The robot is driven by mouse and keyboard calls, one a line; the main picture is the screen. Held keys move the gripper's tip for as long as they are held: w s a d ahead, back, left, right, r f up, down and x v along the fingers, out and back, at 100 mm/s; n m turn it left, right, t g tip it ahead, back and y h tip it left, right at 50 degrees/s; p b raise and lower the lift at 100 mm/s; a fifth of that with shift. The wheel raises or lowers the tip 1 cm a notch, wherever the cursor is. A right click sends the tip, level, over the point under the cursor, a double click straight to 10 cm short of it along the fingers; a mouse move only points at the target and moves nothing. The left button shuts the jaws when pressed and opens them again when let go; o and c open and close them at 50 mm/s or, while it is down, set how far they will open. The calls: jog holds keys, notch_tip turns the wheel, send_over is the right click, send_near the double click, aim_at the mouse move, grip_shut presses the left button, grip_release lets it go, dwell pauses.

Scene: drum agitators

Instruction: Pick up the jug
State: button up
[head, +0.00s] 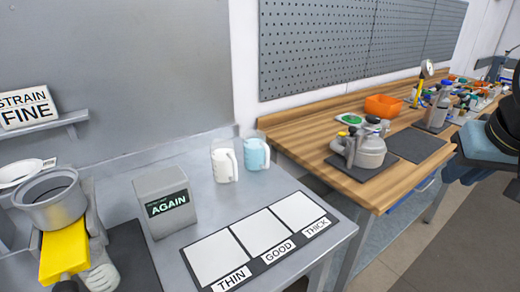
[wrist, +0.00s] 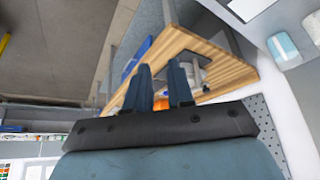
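Two jugs stand side by side on the grey metal bench in the head view. One is a clear jug with white contents and a white handle (head: 223,163). The other has light blue contents and a white handle (head: 254,153), to its right and slightly farther back. Both look upright. In the wrist view the light blue jug (wrist: 283,47) and the white one (wrist: 312,26) show at the upper right edge, the white one cut off. My gripper (wrist: 162,72) is open, its two dark blue fingers apart with nothing between them. It is well away from both jugs.
A grey box labelled AGAIN (head: 167,202) and a mat marked THIN, GOOD, THICK (head: 275,273) lie in front of the jugs. A pot (head: 48,200) stands left. A wooden bench (head: 310,135) at right carries a grey vessel (head: 364,148) and an orange bin (head: 383,106).

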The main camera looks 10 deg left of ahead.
jog(key=shift+w+d, duration=0.1)
jog(key=shift+d, duration=0.15)
jog(key=shift+f, duration=0.1)
